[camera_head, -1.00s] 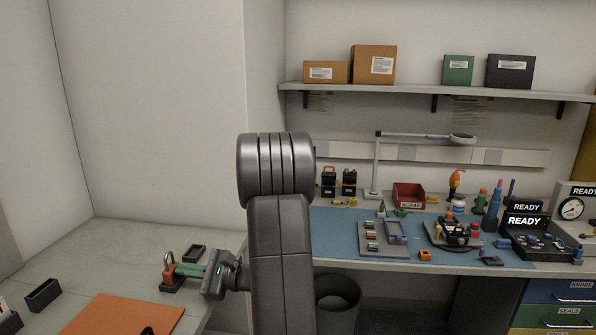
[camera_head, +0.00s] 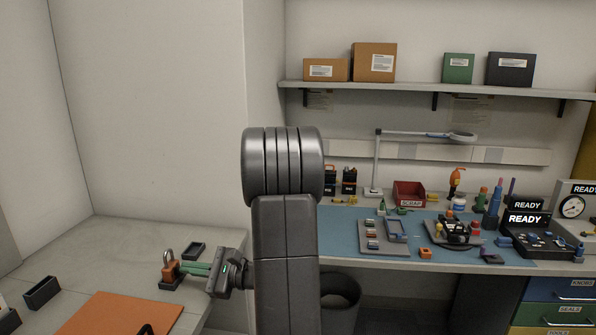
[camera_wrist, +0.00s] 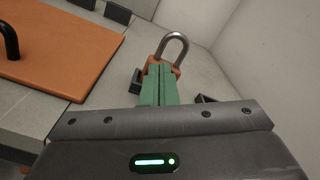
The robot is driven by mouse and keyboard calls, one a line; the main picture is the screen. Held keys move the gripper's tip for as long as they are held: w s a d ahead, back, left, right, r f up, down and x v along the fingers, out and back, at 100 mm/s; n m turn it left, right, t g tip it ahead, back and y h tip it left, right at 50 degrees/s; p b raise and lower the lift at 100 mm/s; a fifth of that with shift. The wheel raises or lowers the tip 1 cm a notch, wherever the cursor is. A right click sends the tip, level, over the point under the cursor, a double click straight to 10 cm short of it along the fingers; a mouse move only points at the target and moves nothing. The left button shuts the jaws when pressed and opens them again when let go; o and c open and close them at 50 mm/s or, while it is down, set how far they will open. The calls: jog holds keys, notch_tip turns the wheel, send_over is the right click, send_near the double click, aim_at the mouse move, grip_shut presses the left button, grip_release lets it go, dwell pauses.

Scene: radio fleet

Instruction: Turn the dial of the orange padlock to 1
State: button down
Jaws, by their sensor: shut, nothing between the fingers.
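The orange padlock (camera_head: 170,270) stands upright with its metal shackle on top, on a dark base (camera_head: 171,284) on the left bench. My gripper (camera_head: 182,268) points left at the padlock, its green fingers shut with nothing between them. In the head view the fingertips are at or very close to the padlock's right side; I cannot tell whether they touch. In the wrist view the shut fingers (camera_wrist: 160,72) cover most of the orange padlock (camera_wrist: 178,66), and its shackle rises behind them. The dial and its number are hidden.
The blue-matted workbench (camera_head: 345,240) with many small things is to the right.

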jog(key=shift+s+d, duration=0.15)
jog(key=shift+d, duration=0.9)
jog(key=shift+s+d, duration=0.15)
jog(key=shift+d, duration=0.9)
